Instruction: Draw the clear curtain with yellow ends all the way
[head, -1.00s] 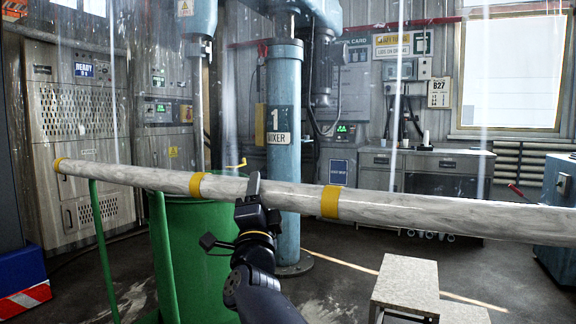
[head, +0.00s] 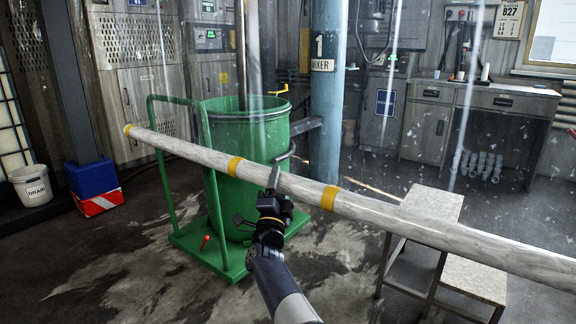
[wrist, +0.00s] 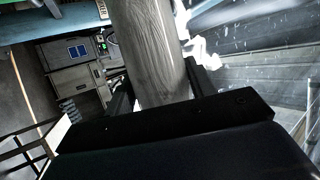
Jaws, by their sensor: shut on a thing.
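A clear, see-through curtain (head: 472,85) with pale vertical streaks and specks hangs across the head view. Its edges are hard to make out, and I cannot tell any yellow ends on it. A long grey-white pole (head: 430,232) with yellow bands, one at its far left end, slants across the head view. My gripper (head: 273,183) is shut on the pole between two yellow bands. In the wrist view, the pole (wrist: 150,45) runs between the dark fingers. The fingertips are partly hidden behind it.
A green drum (head: 228,130) on a green trolley stands behind the pole. A step stool (head: 432,204) is at the right, below the pole. A blue column (head: 326,130) and a workbench (head: 490,100) stand behind. Open floor lies at the left front.

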